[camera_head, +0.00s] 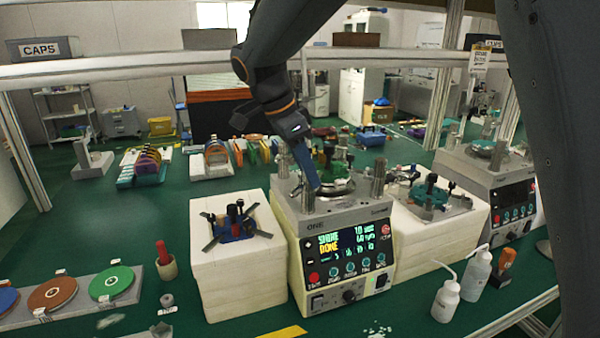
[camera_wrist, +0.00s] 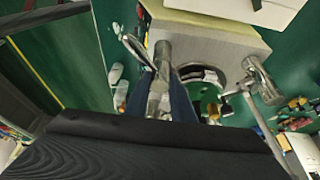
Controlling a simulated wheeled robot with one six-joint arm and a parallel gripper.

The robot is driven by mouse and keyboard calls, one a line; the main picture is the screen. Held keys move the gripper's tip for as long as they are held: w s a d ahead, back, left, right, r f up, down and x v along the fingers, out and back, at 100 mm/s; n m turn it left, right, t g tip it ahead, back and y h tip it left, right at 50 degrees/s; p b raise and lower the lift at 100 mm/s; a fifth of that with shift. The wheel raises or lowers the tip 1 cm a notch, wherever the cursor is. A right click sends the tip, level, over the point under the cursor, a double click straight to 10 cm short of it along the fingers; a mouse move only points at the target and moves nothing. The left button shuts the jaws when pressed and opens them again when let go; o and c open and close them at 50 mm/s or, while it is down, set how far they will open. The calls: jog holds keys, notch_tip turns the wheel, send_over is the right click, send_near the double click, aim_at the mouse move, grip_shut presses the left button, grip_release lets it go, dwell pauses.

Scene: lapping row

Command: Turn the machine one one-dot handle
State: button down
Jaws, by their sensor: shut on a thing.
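Machine one (camera_head: 345,222) is a grey box marked ONE, with a lit screen, on the green bench. Metal posts stand on its top around a round plate with green parts. My gripper (camera_head: 314,184) reaches down at the left part of this top. In the wrist view its blue fingers (camera_wrist: 162,100) are on both sides of an upright metal handle (camera_wrist: 159,82) and shut on it. The round opening with green parts (camera_wrist: 206,88) and another metal post (camera_wrist: 262,80) lie to its right. I cannot make out any dot on the handle, and its lower end is hidden.
White blocks with fixtures stand left (camera_head: 232,270) and right (camera_head: 445,240) of the machine. A second machine (camera_head: 495,190) is farther right. White bottles (camera_head: 446,300) stand at the front right. Coloured discs (camera_head: 55,293) lie at the left. A white rail (camera_head: 130,68) crosses behind.

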jog(key=shift+s+f, duration=0.1)
jog(key=shift+f, duration=0.1)
jog(key=c, duration=1.5)
grip_release()
jog(key=shift+d, duration=0.1)
jog(key=shift+a+r, duration=0.25)
jog(key=shift+r, duration=0.2)
jog(key=shift+b+v, duration=0.9)
jog(key=shift+v, duration=2.65)
